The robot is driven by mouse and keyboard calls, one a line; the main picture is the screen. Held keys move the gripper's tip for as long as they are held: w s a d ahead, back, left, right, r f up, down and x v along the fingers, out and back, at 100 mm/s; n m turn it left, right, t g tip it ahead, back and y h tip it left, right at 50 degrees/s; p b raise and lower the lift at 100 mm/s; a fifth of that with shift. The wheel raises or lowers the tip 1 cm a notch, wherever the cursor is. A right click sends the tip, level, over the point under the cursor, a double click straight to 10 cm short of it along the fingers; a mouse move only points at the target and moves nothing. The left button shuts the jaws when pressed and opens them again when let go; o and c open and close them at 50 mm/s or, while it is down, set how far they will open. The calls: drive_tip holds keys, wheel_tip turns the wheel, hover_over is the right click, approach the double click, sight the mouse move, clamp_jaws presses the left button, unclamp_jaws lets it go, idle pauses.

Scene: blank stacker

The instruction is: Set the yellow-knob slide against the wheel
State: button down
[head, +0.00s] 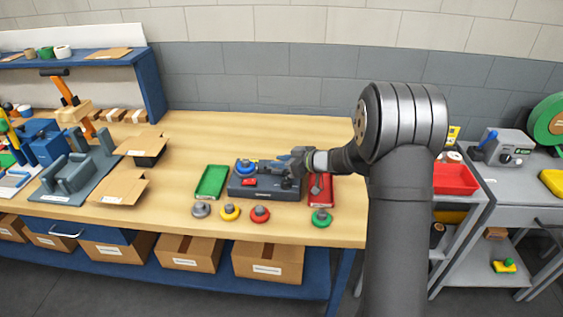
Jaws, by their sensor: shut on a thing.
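A dark grey device (262,190) stands on the wooden bench, with a blue ring-shaped part (245,167) and a red block (249,182) on it. My gripper (289,172) is at the right end of the device, low over it, and is shut on a small dark part there. The jaws and the held part are too small and dark to make out clearly. I cannot pick out a yellow knob on the device or tell which part is the wheel.
A green tray (211,182) is left of the device and a red tray (320,190) is right. A grey piece (201,210), a red ring (260,215) and a green ring (321,218) lie near the front edge. Cardboard pieces (120,188) lie left; the bench behind is clear.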

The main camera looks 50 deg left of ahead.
drive_tip(key=shift+s+a, duration=1.2)
drive_tip(key=c, duration=1.2)
unclamp_jaws()
drive_tip(key=shift+s, duration=0.1)
drive_tip(key=v, duration=1.7)
drive_tip(key=shift+d, duration=0.2)
drive_tip(key=x, duration=1.7)
drive_tip(key=shift+a, duration=0.3)
drive_tip(key=shift+w+d, duration=0.45)
